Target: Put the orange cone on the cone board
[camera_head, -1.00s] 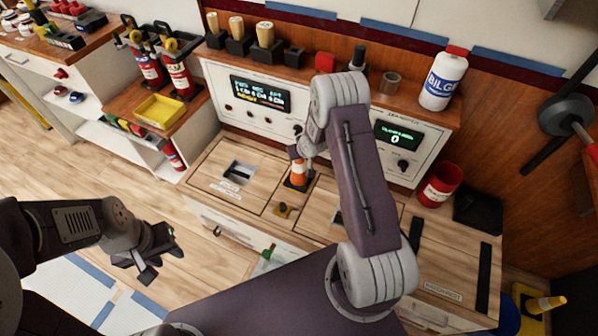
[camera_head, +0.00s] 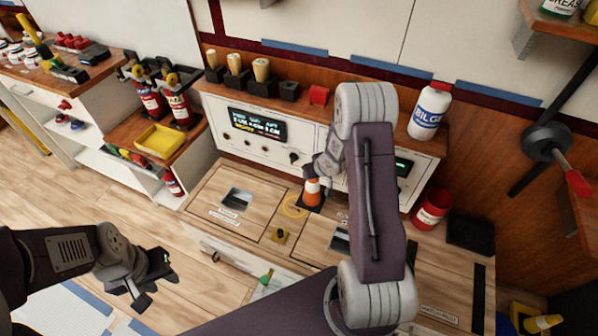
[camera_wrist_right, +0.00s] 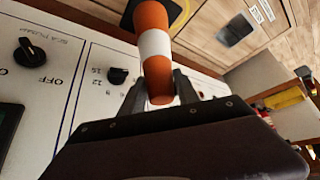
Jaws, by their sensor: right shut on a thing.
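The orange cone (camera_head: 312,192), with a white band and a dark square base, is in my right gripper (camera_head: 314,176) above the wooden counter top. In the right wrist view the cone (camera_wrist_right: 153,45) has its narrow end between the fingers of my right gripper (camera_wrist_right: 155,92), with its base away from the hand. My left gripper (camera_head: 157,287) is open and empty over the floor at the left. A yellow cone (camera_head: 542,323) lies or leans by a yellow panel (camera_head: 522,311) at the lower right edge; I cannot tell whether that panel is the cone board.
A yellow ring mark (camera_head: 293,206) shows on the counter near the held cone. A panel with a display (camera_head: 257,124) and knobs stands behind it. A red bucket (camera_head: 432,209) and a bilge bottle (camera_head: 430,110) are to the right. A yellow tray (camera_head: 160,140) is at the left.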

